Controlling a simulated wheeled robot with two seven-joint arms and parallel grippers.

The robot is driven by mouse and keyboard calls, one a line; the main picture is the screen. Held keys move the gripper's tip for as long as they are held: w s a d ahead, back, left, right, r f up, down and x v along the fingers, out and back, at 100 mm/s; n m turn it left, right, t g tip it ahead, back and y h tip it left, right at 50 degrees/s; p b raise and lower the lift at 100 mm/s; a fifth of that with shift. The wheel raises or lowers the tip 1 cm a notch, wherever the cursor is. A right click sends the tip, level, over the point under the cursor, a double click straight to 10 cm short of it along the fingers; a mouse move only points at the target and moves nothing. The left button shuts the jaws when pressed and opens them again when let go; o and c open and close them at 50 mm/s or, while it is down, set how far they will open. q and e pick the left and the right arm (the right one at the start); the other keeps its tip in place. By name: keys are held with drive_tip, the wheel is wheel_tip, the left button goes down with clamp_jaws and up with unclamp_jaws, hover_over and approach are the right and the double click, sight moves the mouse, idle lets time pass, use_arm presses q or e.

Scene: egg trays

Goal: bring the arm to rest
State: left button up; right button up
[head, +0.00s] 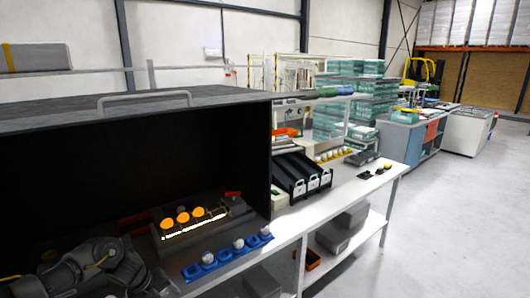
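My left arm comes in at the lower left, folded low in front of the dark box. Its gripper (159,283) is at the bottom edge of the head view, dark and partly cut off, so its fingers cannot be made out. It is left of a blue egg tray (222,261) that holds several white eggs (238,244) near the bench's front edge. Behind the tray, several eggs glow orange (182,216) on a lit device (190,233) inside the box. My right gripper is not in view.
A large dark open-fronted box (240,120) covers the left. A white bench (345,185) runs right, with black sloped bins (300,175) and a yellow tray of eggs (333,156). Grey bins (342,228) sit on its lower shelf. The floor (450,220) at right is clear.

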use_arm(q)
drive_tip(key=s+d+f+n+h+b, duration=0.2)
drive_tip(key=d+f+n, duration=0.35)
drive_tip(key=f, duration=0.75)
drive_tip(key=s+d+f+n+t+b, duration=0.1)
drive_tip(key=s+d+f+n, duration=0.1)
drive_tip(key=s+f+n, duration=0.65)
drive_tip(key=s+d+f+n+t+b, duration=0.15)
drive_tip(key=s+f, duration=0.35)
drive_tip(key=f, duration=0.8)
drive_tip(key=s+a+f+n+g+y+b, duration=0.1)
drive_tip(key=s+f, duration=0.5)
drive_tip(key=s, duration=0.7)
drive_tip(key=s+a+f+n+g+y, duration=0.2)
drive_tip(key=s+f+n, duration=0.4)
drive_tip(key=s, duration=0.7)
drive_tip(key=s+a+f+n+g+y+b, duration=0.1)
drive_tip(key=s+f, duration=0.5)
drive_tip(key=s, duration=0.8)
drive_tip(key=a+n+y, duration=0.1)
drive_tip(key=n, duration=0.1)
drive_tip(key=shift+n+y+b, duration=0.3)
drive_tip(key=shift+n+b, duration=0.05)
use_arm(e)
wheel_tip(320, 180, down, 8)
